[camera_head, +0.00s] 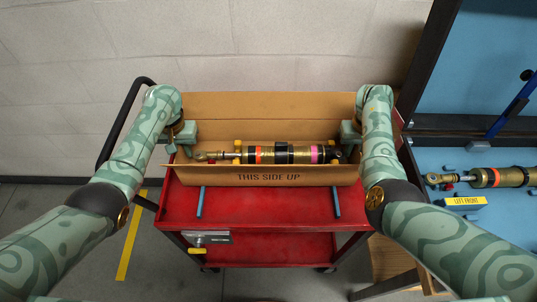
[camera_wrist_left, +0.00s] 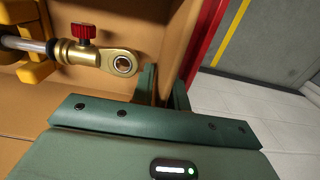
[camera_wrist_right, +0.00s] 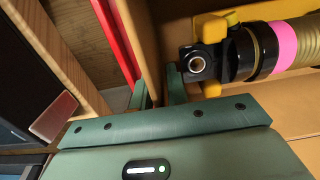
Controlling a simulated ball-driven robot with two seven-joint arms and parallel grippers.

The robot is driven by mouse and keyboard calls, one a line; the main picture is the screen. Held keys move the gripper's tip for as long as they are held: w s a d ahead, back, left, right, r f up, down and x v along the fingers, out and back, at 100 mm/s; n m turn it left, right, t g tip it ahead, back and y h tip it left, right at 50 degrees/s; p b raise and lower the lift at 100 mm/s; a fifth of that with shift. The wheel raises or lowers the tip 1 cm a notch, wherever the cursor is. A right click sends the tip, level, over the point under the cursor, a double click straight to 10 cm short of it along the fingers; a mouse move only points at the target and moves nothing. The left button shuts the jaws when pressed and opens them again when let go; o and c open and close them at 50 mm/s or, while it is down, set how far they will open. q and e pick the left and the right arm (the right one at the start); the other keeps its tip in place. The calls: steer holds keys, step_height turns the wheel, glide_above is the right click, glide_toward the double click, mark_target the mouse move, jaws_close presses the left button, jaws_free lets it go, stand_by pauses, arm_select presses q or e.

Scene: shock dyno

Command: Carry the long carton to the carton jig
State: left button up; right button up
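The long carton (camera_head: 265,178) is an open brown box marked "THIS SIDE UP", over the red cart in the head view. A gold shock absorber with orange and pink bands (camera_head: 283,154) lies in it on yellow supports. My left gripper (camera_head: 182,138) is at its left end; in the left wrist view the fingers (camera_wrist_left: 165,88) straddle the end wall and look shut on it. My right gripper (camera_head: 350,132) is at the right end, its fingers (camera_wrist_right: 160,90) likewise on that wall. I cannot tell whether the carton touches the cart. I cannot identify the carton jig.
The red cart (camera_head: 260,212) has two blue strips (camera_head: 200,201) in front of the carton and a black handle at left. A blue bench (camera_head: 500,214) at right holds another shock and a "LEFT FRONT" label. A block wall stands behind. Floor at left is open.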

arm_select(q)
steer(key=shift+s, duration=0.3)
arm_select(e)
steer(key=shift+s, duration=0.3)
arm_select(q)
steer(key=shift+w, duration=0.15)
jaws_close()
arm_select(e)
steer(key=shift+w+f, duration=0.1)
steer(key=shift+w, duration=0.05)
jaws_close()
arm_select(q)
steer(key=shift+r, duration=0.1)
